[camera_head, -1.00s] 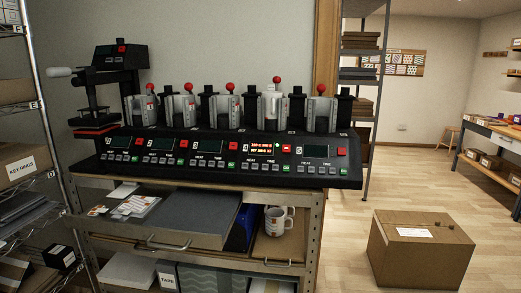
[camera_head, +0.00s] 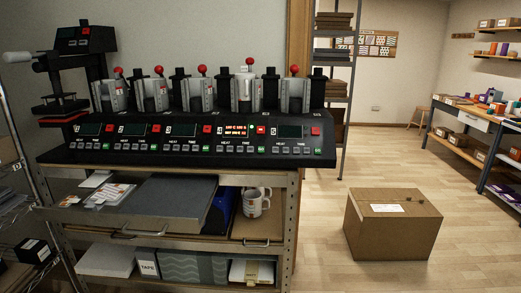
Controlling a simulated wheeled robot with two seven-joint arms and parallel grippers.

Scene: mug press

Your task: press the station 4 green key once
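The black press console (camera_head: 185,157) stands on top of a metal bench. It has a row of five stations, each with a display, a red key and small lower keys. The fourth display (camera_head: 236,129) from the left is lit orange-red; the others are dark. A small green light (camera_head: 252,127) shows beside it, next to a red key (camera_head: 261,130). The station 4 green key (camera_head: 261,149) is at the lower right of that station. The station 4 press (camera_head: 245,92) has its red knob (camera_head: 249,62) higher than the others. Neither gripper is in view.
A mug (camera_head: 252,203) stands on the shelf below, beside a grey tray (camera_head: 170,201) that sticks out. A cardboard box (camera_head: 393,224) sits on the floor at the right. A heat press (camera_head: 62,92) stands at the console's left end. Floor in front of the box is clear.

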